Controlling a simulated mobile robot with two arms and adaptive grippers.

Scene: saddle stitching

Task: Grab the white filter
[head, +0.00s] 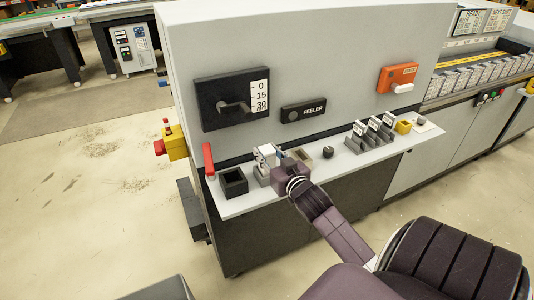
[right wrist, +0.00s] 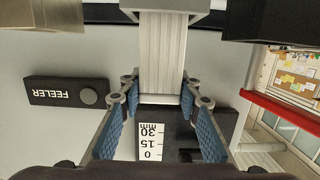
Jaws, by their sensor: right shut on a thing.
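The white filter (right wrist: 163,55) is a ribbed pale block in the middle of the right wrist view, which shows the scene upside down. The blue-padded fingers of my right gripper (right wrist: 157,92) stand on both sides of it and are shut on it. The filter's lower end is at a grey holder (right wrist: 165,5); I cannot tell whether it is still seated there. In the head view my right gripper (head: 281,158) is at the shelf and partly hides the filter (head: 265,153). My left gripper is not in view.
The shelf (head: 235,206) also carries a black open box (head: 233,182), a red handle (head: 208,161), a black knob (head: 328,151) and several grey slotted holders (head: 370,134). The machine panel behind has a scale (head: 261,96), a FEELER block (head: 304,110) and an orange unit (head: 397,77).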

